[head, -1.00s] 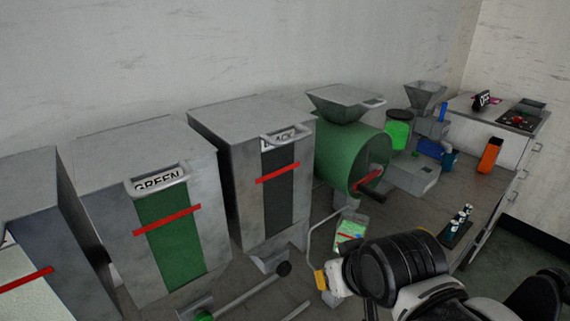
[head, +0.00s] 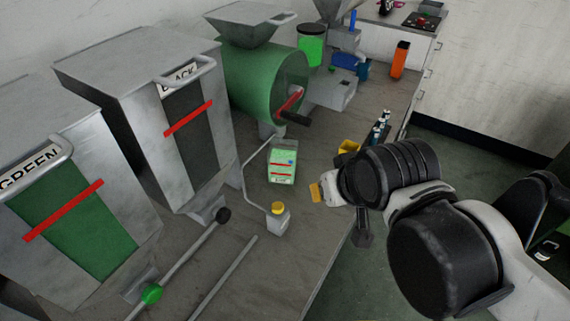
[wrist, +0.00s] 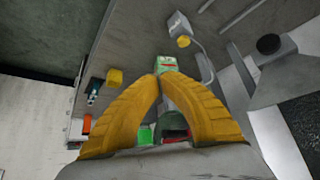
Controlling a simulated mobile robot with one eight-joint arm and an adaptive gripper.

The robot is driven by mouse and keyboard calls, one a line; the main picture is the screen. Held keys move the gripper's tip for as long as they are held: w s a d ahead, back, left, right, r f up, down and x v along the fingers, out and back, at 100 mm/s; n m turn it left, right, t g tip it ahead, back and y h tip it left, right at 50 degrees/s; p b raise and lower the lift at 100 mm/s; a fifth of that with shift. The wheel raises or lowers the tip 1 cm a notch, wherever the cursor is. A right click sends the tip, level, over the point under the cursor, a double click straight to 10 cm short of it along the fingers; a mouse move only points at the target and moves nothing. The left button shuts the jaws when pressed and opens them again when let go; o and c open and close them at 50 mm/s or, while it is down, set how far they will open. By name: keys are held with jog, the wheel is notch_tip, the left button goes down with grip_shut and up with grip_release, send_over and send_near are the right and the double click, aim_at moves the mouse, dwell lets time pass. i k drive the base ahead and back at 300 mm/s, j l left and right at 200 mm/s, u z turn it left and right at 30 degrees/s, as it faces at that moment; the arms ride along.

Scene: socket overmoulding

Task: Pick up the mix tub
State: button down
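No tub is marked as the mix tub. A small yellow open-topped container (head: 349,147) fits best. It stands on the bench near its right edge, partly behind my arm in the head view. A yellow block shape, likely the same container, shows in the wrist view (wrist: 114,76), left of my fingers. A green clear jar with a dark lid (head: 311,50) stands farther back by the green drum. My gripper (head: 315,192) is above the bench, apart from these. Its yellow fingers (wrist: 158,77) curve together, tips meeting, with nothing visible held.
A white-and-green box (head: 282,166) and a grey block with a yellow cap (head: 277,214) lie on the bench. Hoppers marked GREEN (head: 80,215) and BLACK (head: 187,125) stand left. The green drum (head: 265,80) has a crank. Small bottles (head: 379,130) and an orange container (head: 400,59) are along the right side.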

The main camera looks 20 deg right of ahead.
aim_at(283, 153)
jog(key=i+l+u, duration=0.1)
jog(key=l+u, duration=1.4)
jog(key=k+l+u, duration=0.2)
jog(key=u, duration=0.3)
jog(key=k+l+u, duration=0.25)
jog(key=l+u, duration=0.2)
